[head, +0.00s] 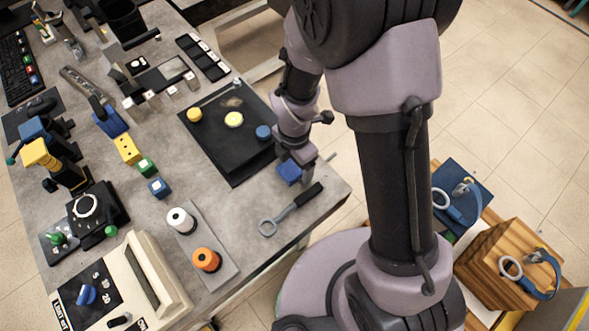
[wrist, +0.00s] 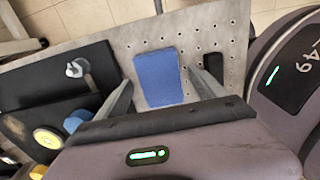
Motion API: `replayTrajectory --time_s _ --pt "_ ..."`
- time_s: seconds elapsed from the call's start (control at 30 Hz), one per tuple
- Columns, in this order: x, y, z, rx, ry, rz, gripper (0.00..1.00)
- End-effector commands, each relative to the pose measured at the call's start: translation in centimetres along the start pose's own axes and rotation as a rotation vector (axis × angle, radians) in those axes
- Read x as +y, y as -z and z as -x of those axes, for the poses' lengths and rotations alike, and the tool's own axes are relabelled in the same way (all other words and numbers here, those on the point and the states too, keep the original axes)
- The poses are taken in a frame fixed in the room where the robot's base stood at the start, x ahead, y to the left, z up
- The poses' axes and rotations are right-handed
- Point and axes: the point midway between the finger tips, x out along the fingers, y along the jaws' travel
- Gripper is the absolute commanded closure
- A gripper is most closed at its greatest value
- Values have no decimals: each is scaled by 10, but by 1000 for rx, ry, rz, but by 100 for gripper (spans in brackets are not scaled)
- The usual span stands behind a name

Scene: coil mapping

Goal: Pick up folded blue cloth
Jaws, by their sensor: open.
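The folded blue cloth (head: 288,172) lies on the grey worktable near its right edge in the head view, just below my gripper (head: 298,158). In the wrist view the cloth (wrist: 158,78) is a flat blue rectangle on the perforated grey surface. My gripper (wrist: 166,92) is open, with one finger on each side of the cloth. The fingers appear apart from the cloth. I cannot tell their exact height above it.
A black mat (head: 222,150) with yellow and blue round pieces lies left of the cloth. A dark-handled ring tool (head: 290,210) lies close below it. White (head: 181,221) and orange (head: 206,259) spools stand nearer the front. The table's right edge is close.

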Motion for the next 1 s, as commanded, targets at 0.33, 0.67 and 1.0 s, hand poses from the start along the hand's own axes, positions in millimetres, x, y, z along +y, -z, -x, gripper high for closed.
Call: replayTrajectory --time_s 0.33,0.67,1.0 --pt "0 0 3 0 -1 0 65" --pt "0 0 4 0 -1 0 85" --pt "-1 3 44 2 0 1 85"
